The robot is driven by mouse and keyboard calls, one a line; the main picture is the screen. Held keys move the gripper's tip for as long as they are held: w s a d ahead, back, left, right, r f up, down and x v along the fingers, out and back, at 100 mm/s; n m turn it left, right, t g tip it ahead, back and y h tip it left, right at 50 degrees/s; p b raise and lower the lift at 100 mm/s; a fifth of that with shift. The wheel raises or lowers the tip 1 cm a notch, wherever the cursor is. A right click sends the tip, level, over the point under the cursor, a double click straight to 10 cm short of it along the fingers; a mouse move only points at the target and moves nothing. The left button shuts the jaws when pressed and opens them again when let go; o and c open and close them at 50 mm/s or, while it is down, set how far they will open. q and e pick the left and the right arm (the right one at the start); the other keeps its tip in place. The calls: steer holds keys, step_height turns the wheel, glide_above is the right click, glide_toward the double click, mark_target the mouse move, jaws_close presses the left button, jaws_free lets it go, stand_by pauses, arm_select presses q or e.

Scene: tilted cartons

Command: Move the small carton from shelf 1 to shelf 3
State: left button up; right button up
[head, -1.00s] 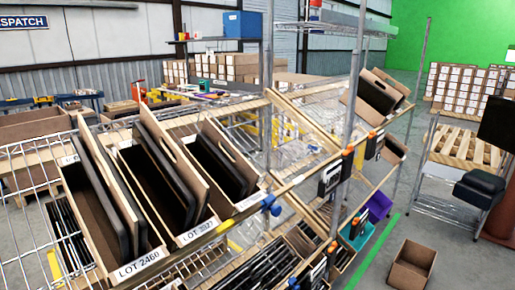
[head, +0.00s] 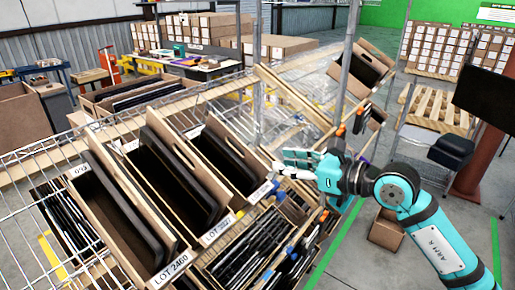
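Several tilted open cartons with dark flat items inside stand on the wire shelving. One is labelled LOT 2460 (head: 172,268) and another, to its right, LOT 3927 (head: 217,230). I cannot tell which carton is the small one or which shelf is numbered 1 or 3. A tilted carton (head: 376,52) sits at the upper right of the rack. My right gripper (head: 282,163) comes in from the right, in front of the rack near the right end of the tilted cartons. Its fingers look apart, with nothing seen between them. My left gripper is out of view.
A rack post (head: 346,70) rises just behind my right gripper. A lower shelf holds another bin of dark flat items (head: 250,250). An open carton (head: 386,230) stands on the floor, partly behind my arm. Clear floor lies around the green line (head: 330,255).

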mark_target(255, 156)
steer(key=x, duration=0.8)
steer(key=shift+x, duration=0.8)
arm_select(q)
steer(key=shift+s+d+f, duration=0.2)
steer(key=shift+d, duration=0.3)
arm_select(e)
steer(key=shift+w, duration=0.1)
steer(key=shift+d, duration=0.1)
steer(key=shift+c, duration=0.2)
jaws_close()
